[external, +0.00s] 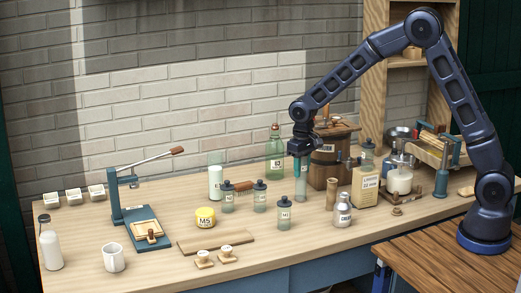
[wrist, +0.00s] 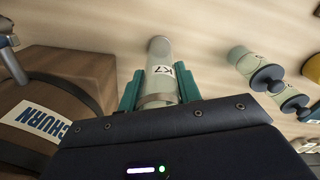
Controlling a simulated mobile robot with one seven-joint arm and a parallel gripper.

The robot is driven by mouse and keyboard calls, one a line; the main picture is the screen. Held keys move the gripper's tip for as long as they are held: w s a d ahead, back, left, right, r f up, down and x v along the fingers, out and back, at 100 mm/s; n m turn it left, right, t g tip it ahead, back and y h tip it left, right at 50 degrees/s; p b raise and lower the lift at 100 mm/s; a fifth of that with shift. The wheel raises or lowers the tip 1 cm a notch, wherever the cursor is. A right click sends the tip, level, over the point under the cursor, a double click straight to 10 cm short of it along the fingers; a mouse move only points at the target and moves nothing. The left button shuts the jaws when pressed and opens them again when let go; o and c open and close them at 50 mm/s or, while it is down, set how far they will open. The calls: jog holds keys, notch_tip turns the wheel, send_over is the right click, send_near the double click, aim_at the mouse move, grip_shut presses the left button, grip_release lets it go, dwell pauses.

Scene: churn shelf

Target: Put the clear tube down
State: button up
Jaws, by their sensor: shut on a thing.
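The clear tube (external: 300,190) is upright below my gripper (external: 302,160) in the external view, just left of the barrel marked CHURN (external: 326,165). In the wrist view the tube (wrist: 160,50) is pale and cylindrical with a K7 label. It lies between the two teal fingers of my gripper (wrist: 160,85), which is shut on it. Its lower end is close to the tabletop (external: 330,240); I cannot tell whether it touches.
Several small dark-capped jars (external: 285,213) stand to the left, with a green bottle (external: 275,155) behind.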

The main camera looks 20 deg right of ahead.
jog(key=o, duration=1)
jog(key=shift+f, duration=0.1)
notch_tip(320, 180, up, 12)
jog(key=shift+r, duration=0.2)
